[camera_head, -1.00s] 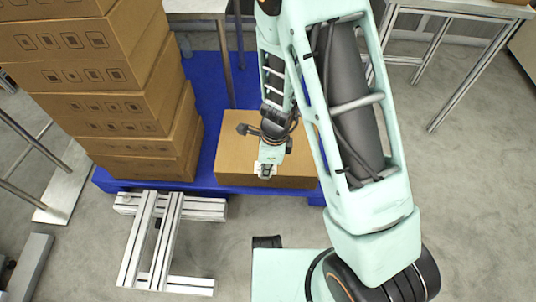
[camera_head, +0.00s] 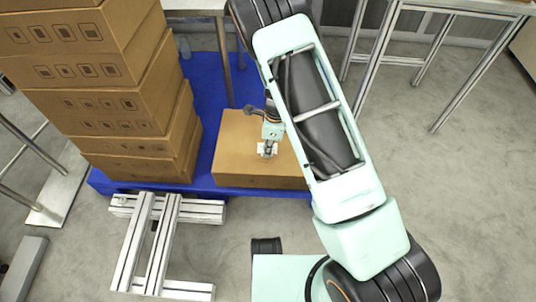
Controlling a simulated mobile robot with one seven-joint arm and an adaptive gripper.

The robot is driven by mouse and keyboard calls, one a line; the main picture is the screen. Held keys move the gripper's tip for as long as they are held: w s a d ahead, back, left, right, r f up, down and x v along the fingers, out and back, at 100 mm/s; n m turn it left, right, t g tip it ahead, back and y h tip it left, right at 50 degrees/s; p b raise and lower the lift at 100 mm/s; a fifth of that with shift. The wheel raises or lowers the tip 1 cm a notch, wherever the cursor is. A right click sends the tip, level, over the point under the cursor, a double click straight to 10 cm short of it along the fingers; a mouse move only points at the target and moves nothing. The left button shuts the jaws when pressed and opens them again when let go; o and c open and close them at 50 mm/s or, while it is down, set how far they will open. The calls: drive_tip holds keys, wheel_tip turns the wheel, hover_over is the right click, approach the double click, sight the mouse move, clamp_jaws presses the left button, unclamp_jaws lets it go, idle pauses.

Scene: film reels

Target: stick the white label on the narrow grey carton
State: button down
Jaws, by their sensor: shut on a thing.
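My gripper (camera_head: 267,153) is over the top of a low brown carton (camera_head: 232,160) on the blue pallet. It is shut on a small white piece, which looks like the white label (camera_head: 262,147). The label is small here and partly covered by the fingers. I cannot tell whether it touches the carton top. My arm hides the carton's right part. I see no carton that is clearly grey; the cartons in view look brown.
A tall stack of brown cartons (camera_head: 95,125) stands at the left on the blue pallet (camera_head: 208,75). A metal profile frame (camera_head: 160,235) lies on the floor in front. Metal-legged tables (camera_head: 447,75) stand at the back. Floor at the right is clear.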

drive_tip(key=shift+w+f, duration=0.4)
drive_tip(key=shift+f, duration=0.1)
drive_tip(key=shift+w+f+b, duration=0.15)
drive_tip(key=shift+f+b, duration=0.15)
drive_tip(key=shift+f, duration=0.5)
drive_tip(key=shift+w+f+b, duration=0.15)
drive_tip(key=shift+f+b, duration=0.1)
drive_tip(key=shift+f, duration=0.5)
drive_tip(key=shift+f, duration=0.2)
drive_tip(key=c, duration=2)
unclamp_jaws()
drive_tip(key=shift+c, duration=0.2)
drive_tip(key=shift+f+b, duration=0.1)
drive_tip(key=shift+b, duration=0.2)
drive_tip(key=r+p, duration=0.1)
drive_tip(key=r, duration=0.2)
drive_tip(key=d+r+p, duration=0.1)
drive_tip(key=r+p, duration=0.1)
drive_tip(key=r, duration=0.2)
drive_tip(key=r+p, duration=0.1)
drive_tip(key=r, duration=0.3)
drive_tip(key=shift+s+d, duration=0.1)
drive_tip(key=shift+d, duration=0.1)
